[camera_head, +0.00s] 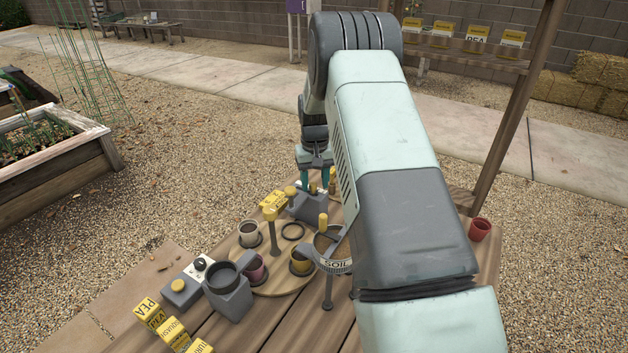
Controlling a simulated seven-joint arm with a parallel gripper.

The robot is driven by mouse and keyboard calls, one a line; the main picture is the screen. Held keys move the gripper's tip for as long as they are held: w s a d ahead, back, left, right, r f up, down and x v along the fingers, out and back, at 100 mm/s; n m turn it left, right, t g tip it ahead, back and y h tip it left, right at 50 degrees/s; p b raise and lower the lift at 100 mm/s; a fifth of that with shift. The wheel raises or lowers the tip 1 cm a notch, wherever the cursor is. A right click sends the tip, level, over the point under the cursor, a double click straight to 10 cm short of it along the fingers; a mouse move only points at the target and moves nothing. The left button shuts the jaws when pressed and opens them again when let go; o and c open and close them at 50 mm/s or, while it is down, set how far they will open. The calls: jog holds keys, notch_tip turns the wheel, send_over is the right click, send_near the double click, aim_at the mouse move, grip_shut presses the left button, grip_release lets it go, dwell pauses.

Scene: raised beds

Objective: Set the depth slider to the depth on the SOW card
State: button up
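My gripper (314,181) reaches down at the far end of the wooden table, with its two teal fingers spread apart. Just below and around the fingertips is a grey device (306,208) with small yellow knobs (290,191), which may hold the depth slider. I cannot tell its scale or setting, or whether a finger touches it. My arm hides the table to the right.
A round wooden board (272,283) carries several small pots. A ring marked SOIL (335,264) stands right of it. A red pot (479,229) is at right.

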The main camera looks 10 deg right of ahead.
aim_at(315, 184)
notch_tip(315, 184, up, 11)
dwell(0.6)
